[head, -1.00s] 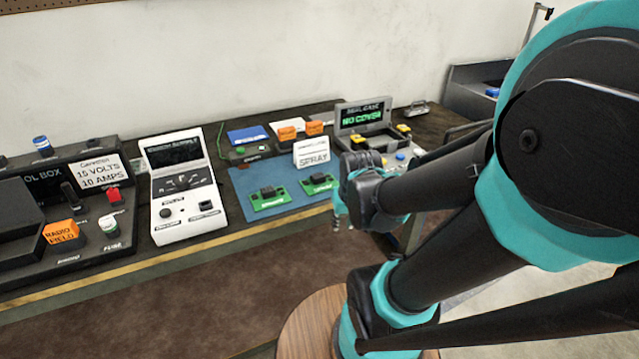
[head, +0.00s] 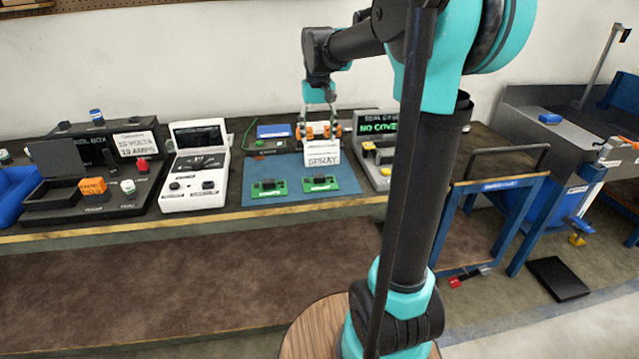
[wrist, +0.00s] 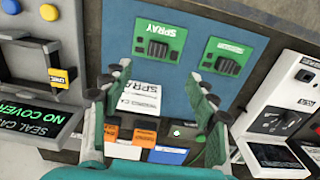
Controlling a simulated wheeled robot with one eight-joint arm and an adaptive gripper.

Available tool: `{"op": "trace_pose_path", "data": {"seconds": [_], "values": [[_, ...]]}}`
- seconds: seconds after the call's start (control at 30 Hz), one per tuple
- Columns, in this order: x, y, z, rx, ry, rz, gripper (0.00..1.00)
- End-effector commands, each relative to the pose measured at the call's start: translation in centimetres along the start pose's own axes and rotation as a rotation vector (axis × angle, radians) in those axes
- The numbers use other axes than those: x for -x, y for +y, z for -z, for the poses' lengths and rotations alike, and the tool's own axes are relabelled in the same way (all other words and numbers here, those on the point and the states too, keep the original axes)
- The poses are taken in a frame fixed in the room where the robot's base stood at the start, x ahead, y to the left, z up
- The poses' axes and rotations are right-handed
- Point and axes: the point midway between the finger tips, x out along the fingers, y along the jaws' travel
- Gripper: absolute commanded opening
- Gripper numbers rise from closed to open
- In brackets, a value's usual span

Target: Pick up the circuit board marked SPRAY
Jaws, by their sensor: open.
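The circuit board marked SPRAY (wrist: 158,46) is green with a dark block on it. It lies flat on the blue mat (wrist: 188,90); in the head view it is the right-hand board (head: 334,184). A second green board (wrist: 222,56) lies beside it, its label too small to read. My gripper (head: 319,134) is open and empty above the back of the mat, pointing down. In the wrist view its fingers (wrist: 152,90) are spread wide, and the SPRAY board is beyond the tips, apart from them.
A white SPRAY card (head: 322,158) stands just behind the boards, below my gripper. Orange blocks (wrist: 128,136) and a blue one are behind it. The seal case (head: 376,127) stands right of the mat, a white meter (head: 195,168) left.

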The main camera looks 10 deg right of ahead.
Motion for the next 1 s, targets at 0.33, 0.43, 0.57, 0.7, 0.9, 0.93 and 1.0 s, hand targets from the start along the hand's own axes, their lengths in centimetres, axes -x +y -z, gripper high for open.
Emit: {"op": "trace_pose_path", "data": {"seconds": [0.33, 0.43, 0.57, 0.7, 0.9, 0.93, 1.0], "values": [[-6.9, 0.0, 0.0, 0.0, 0.001, 0.0, 0.59], [-8.2, 0.0, 0.1, 0.0, 0.001, 0.0, 0.59], [-9.1, 0.0, 0.0, 0.0, 0.001, 0.0, 0.59], [-10.0, 0.1, 0.1, 0.0, 0.001, 0.0, 0.59], [-12.9, 0.3, 0.2, 0.0, 0.001, 0.0, 0.59], [-13.3, 0.3, 0.2, 0.0, 0.001, 0.0, 0.59], [-13.9, 0.3, 0.2, 0.0, 0.001, 0.0, 0.59]]}}
